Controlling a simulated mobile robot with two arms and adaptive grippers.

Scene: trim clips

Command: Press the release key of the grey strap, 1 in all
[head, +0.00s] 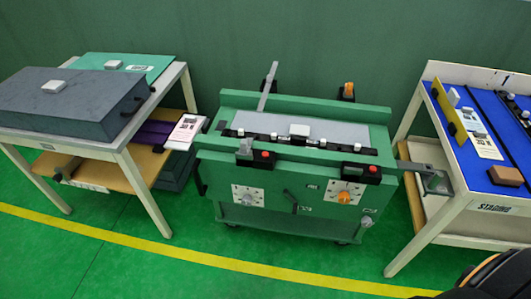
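A green cabinet (290,182) stands in the middle of the head view, with a grey panel (345,132) on its top. A grey strap-like bar (267,86) stands tilted up at the back left of the top. Black clip blocks sit on the front edge: one with a red key (263,155) at the left, beside a small grey piece (244,148), and one with a red key (374,168) at the right. Another grey bar (415,167) sticks out beyond the right end. I cannot tell which key belongs to which bar. Neither gripper is in view.
A white-framed table (120,160) with a dark grey slab (70,100) stands left. A staging table (440,215) with a blue top (480,150) stands right. A black clip with an orange knob (347,90) is at the cabinet's back. Green floor (240,285) is clear in front.

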